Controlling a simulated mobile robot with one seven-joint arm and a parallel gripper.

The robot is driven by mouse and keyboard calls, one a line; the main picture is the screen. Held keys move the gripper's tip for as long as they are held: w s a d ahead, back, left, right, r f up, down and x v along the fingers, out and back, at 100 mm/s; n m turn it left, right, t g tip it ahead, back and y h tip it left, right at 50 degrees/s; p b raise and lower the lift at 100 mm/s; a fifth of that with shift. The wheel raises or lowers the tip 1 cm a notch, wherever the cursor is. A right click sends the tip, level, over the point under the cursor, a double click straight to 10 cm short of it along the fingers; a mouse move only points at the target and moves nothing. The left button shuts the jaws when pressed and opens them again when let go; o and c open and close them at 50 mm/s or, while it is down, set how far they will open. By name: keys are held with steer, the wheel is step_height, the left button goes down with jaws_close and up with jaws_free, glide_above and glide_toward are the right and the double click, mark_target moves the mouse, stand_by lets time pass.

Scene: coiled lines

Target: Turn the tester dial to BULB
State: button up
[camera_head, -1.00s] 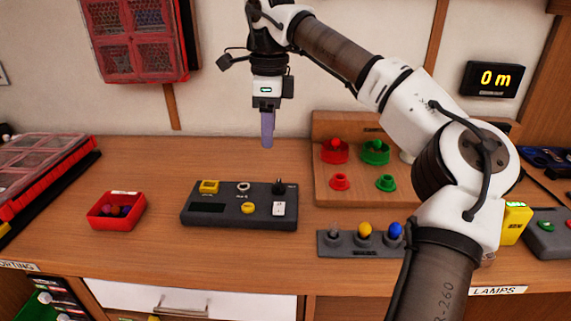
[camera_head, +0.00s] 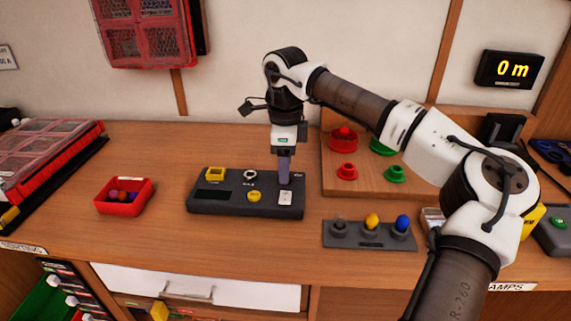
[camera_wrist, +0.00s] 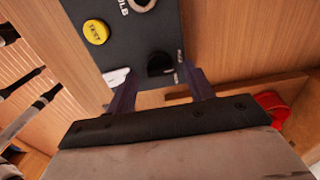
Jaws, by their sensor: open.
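The dark grey tester (camera_head: 245,207) lies on the bench left of centre and also shows at the top of the wrist view (camera_wrist: 140,35). Its black dial (camera_wrist: 160,63) is a knob near one end of the tester. In the wrist view the dial lies between my fingertips, without clear contact. My gripper (camera_head: 284,178) is open and points down over the tester's right end; its purple fingers (camera_wrist: 160,74) hide the dial in the head view. Part of the lettering "BULB" shows by a ring socket (camera_wrist: 141,4). The dial's pointer direction is not legible.
The tester's yellow TEST button (camera_wrist: 96,31) and white switch (camera_wrist: 117,77) are close to my fingers. A wooden board with red and green pieces (camera_head: 345,172) stands just right. A lamp rack (camera_head: 370,235) is at front right, a red tray (camera_head: 123,197) at left.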

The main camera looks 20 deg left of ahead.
steer(key=shift+f, duration=0.4)
steer(key=shift+c, duration=0.3)
steer(key=c, duration=0.9)
steer(key=shift+m, duration=0.3)
steer(key=m, duration=0.5)
steer(key=shift+b, duration=0.3)
steer(key=m, duration=0.6)
steer(key=shift+b, duration=0.35)
steer(key=shift+m, duration=0.3)
